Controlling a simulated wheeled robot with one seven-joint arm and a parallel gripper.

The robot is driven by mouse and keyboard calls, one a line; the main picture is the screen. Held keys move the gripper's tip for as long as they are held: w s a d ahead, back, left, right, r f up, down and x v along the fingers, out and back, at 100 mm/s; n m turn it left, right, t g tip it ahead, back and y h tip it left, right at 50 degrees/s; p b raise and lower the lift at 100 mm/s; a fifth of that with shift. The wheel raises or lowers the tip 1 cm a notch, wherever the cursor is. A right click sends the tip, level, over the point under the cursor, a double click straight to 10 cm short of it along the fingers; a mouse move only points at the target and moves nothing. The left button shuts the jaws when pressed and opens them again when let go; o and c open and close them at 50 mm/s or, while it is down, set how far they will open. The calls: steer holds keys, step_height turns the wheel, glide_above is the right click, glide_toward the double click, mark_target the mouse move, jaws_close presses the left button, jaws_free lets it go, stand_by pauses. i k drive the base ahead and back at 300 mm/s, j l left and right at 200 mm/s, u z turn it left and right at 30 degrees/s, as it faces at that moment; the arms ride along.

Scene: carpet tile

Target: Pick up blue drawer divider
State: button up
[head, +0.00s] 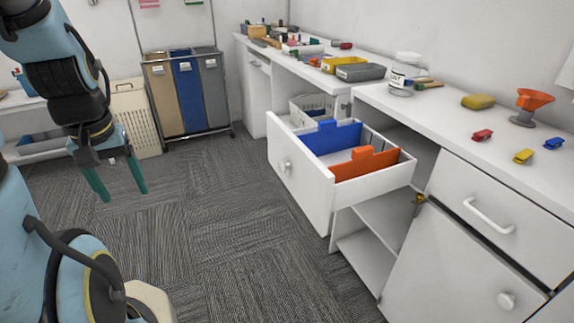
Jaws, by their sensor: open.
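The blue drawer divider (332,139) stands upright across the inside of an open white drawer (300,174), with a small tab on its top edge. An orange divider (366,165) stands in the same drawer, nearer the camera. My gripper (118,196) hangs at the left with its two green fingers pointing down and spread apart. It is empty, over the carpet, well to the left of the drawer and apart from both dividers.
Tall bins (187,95) stand at the back. The carpet (215,215) between my gripper and the drawer is clear.

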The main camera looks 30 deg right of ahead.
mark_target(330, 138)
steer(key=i+l+z, duration=0.15)
steer(key=i+z, duration=0.2)
steer(key=i, duration=0.15)
steer(key=i+z, duration=0.35)
steer(key=i, duration=0.2)
steer(key=i+j+z, duration=0.2)
steer(key=i+z, duration=0.2)
steer(key=i, duration=0.15)
